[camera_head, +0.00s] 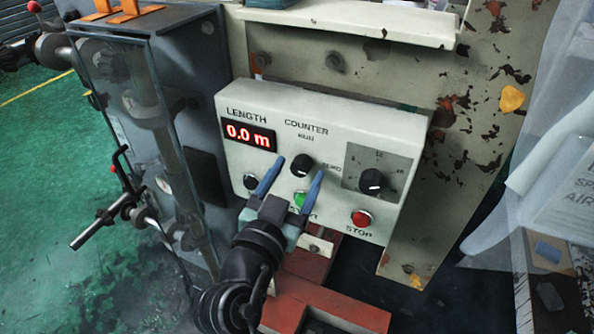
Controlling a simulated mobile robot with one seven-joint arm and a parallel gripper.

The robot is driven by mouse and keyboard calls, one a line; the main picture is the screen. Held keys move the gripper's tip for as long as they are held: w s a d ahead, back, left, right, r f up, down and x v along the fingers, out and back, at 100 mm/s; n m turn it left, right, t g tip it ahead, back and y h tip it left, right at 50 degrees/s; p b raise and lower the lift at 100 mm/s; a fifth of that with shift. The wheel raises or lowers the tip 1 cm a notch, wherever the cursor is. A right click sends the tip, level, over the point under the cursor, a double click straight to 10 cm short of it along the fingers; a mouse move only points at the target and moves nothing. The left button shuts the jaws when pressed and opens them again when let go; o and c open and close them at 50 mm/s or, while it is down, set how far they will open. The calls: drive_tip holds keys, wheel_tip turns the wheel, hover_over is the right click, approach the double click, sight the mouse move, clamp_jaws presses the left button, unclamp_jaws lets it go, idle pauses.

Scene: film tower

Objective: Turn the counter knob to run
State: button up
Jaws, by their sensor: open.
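The counter knob (302,165) is a black round knob below the word COUNTER on a cream control panel (400,117). Small lettering sits above it and to its right; I cannot read it clearly, nor the knob's pointer. My gripper (295,172) is in front of the panel with its two blue fingers apart and nothing between them. The fingertips appear just below and to either side of the knob. I cannot tell whether they touch it.
A red display (249,135) reads 0.0 m. A green button (300,198) is partly behind my fingers. A red stop button (361,218) and a larger dial (372,181) are at the right.

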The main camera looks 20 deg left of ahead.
drive_tip(key=shift+w, duration=0.25)
clamp_jaws()
